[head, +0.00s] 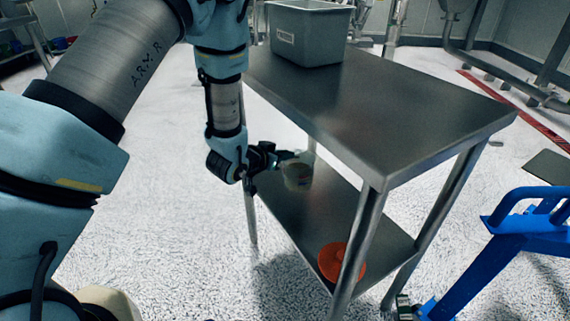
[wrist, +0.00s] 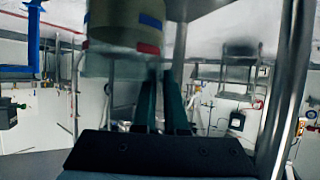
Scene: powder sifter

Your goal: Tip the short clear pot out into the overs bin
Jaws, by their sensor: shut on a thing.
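The short clear pot (head: 298,177) is at my gripper (head: 292,157), in the space between the steel table's top and its lower shelf. In the wrist view the pot (wrist: 125,30) looks pale and translucent, with a blue mark and a red mark. My gripper (wrist: 162,78) is shut on the pot; the pot's contents are not clear. A grey bin (head: 322,38) with a small white label stands on the back of the table top. I take it for the overs bin; the label is too small to read surely and its inside is mostly hidden.
The steel table top (head: 400,110) is bare in front of the bin and overhangs the pot. An orange round thing (head: 350,264) lies on the lower shelf (head: 315,215), near a front leg. A blue frame (head: 500,245) stands on the floor at right.

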